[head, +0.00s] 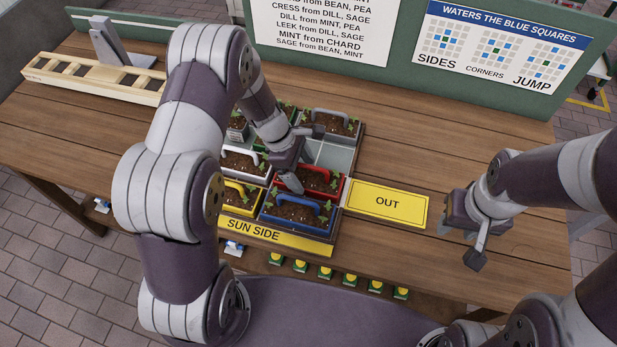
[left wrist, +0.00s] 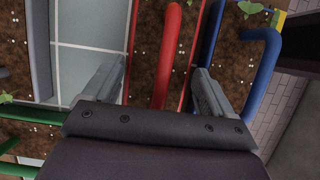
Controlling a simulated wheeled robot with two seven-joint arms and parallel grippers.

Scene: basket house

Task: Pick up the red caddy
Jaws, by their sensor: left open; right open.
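The red caddy (head: 328,184) holds soil and seedlings and sits in the tray (head: 343,160) of planters, partly hidden by my left arm in the head view. Its red handle (left wrist: 167,60) runs between the two fingers of my left gripper in the left wrist view. My left gripper (head: 305,157) is open over the caddy, with a gap on each side of the handle. The left gripper also shows in the wrist view (left wrist: 158,90). My right gripper (head: 468,242) is open and empty over the table's right part, beyond the yellow OUT mat (head: 388,204).
A blue caddy (head: 291,222) stands close in front of the red one, with yellow (head: 238,207), white (head: 240,170) and grey (head: 336,114) caddies around. An empty tray cell lies behind. A wooden rack (head: 95,80) is back left. The OUT mat is bare.

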